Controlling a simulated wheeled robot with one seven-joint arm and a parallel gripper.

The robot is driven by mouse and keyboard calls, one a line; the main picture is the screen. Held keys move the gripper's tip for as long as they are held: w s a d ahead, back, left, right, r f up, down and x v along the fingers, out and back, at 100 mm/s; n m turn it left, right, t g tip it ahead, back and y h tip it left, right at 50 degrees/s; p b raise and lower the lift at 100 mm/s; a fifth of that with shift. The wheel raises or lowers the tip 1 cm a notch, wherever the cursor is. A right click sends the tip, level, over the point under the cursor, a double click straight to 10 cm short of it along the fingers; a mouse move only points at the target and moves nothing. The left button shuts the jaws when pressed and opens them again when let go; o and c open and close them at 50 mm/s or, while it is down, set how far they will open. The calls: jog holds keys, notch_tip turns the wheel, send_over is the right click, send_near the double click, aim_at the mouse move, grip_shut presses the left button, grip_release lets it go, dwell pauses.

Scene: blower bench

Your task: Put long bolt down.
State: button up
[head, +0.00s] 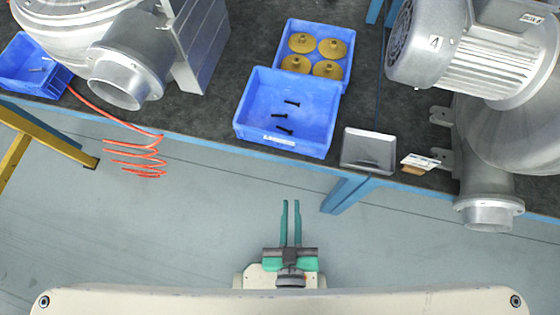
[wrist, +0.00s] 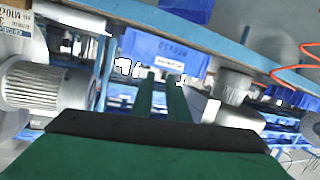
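My gripper (head: 291,202) is out over the floor in front of the bench in the head view. Its two green fingers are parallel with a narrow gap, and I see nothing between them. The fingers also show in the wrist view (wrist: 160,78), apart and empty. Several dark bolts lie in the front blue bin (head: 250,130), among them one bolt (head: 292,102) towards the back and one (head: 284,129) near the front. I cannot tell which is the long bolt. The gripper is well short of this bin and touches nothing.
The dark bench top (head: 210,105) has a blue front edge. Behind the front bin, another blue bin (head: 345,50) holds several brass discs. A blower (head: 120,60), a red coiled hose (head: 135,160) and a small blue bin (head: 25,85) are left. A grey box (head: 368,150) and a motor (head: 450,50) are right.

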jog(key=shift+m+y, duration=0.3)
jog(key=shift+m, duration=0.3)
jog(key=s+a, duration=0.1)
jog(key=s, duration=0.1)
jog(key=s+a+r, duration=0.1)
jog(key=a, duration=0.1)
jog(key=shift+s, duration=0.35)
jog(key=shift+f, duration=0.1)
